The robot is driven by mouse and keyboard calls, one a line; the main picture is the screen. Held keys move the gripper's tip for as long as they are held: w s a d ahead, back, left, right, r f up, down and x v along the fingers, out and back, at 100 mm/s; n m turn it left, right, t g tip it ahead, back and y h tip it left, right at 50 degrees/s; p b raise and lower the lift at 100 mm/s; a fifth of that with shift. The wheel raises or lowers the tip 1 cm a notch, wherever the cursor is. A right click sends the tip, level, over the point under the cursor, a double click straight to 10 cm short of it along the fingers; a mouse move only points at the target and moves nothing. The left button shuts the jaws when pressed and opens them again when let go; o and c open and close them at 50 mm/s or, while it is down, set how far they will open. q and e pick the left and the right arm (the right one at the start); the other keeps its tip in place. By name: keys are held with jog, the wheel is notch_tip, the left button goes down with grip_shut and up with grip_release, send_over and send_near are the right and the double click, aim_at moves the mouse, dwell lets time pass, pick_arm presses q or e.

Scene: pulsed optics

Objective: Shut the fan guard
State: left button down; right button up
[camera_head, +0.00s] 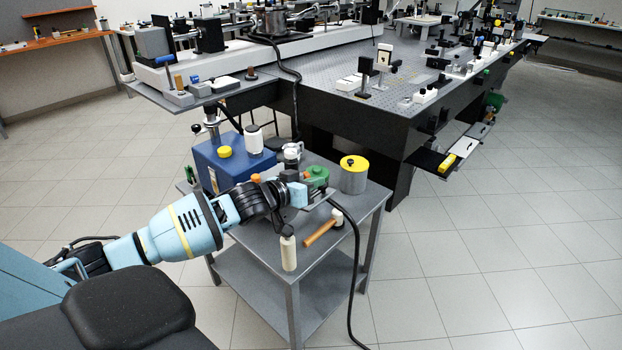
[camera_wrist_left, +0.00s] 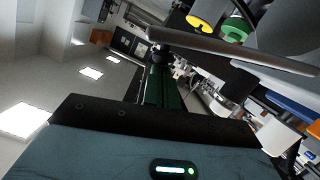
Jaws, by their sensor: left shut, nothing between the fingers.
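My left gripper (camera_head: 297,194) is shut and empty over the small grey cart (camera_head: 255,240), close to a green rounded part (camera_head: 317,177). A thin grey flat piece (camera_head: 321,198) shows right beside the fingers; I cannot tell whether it is the fan guard or whether they touch. In the left wrist view a long grey bar (camera_wrist_left: 225,51) crosses the upper part, with a green round part (camera_wrist_left: 236,29) and a yellow disc (camera_wrist_left: 200,20) behind it. A blue box (camera_head: 212,168) stands behind my wrist, partly hidden by my arm. My right gripper is out of view.
A grey can with a yellow top (camera_head: 353,178), an orange-brown handle (camera_head: 320,232) and a pale bottle (camera_head: 288,250) are on the cart near my gripper. A black hose (camera_head: 355,265) hangs down its right side. The optics table (camera_head: 440,85) stands behind; floor at right is clear.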

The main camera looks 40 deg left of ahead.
aim_at(315, 207)
pick_arm(q)
jog(key=shift+d+f+m+y+p, duration=0.3)
jog(key=shift+d+f+m+p, duration=0.1)
jog(key=shift+d+f+m, duration=0.35)
jog(key=shift+s+d+f+m+y, duration=0.1)
jog(key=shift+d+f+m+y, duration=0.05)
jog(key=shift+f+m, duration=0.2)
jog(key=shift+d+f+m+y, duration=0.1)
jog(key=shift+f+m+y, duration=0.1)
jog(key=shift+f, duration=0.25)
jog(key=shift+d+f+m+y, duration=0.15)
jog(key=shift+f+m+y, duration=0.05)
jog(key=shift+f+m, duration=0.25)
jog(key=shift+d+f+m+y, duration=0.15)
jog(key=shift+f+m, duration=0.2)
jog(key=shift+f, duration=0.2)
jog(key=shift+d+f, duration=0.1)
jog(key=shift+f, duration=0.55)
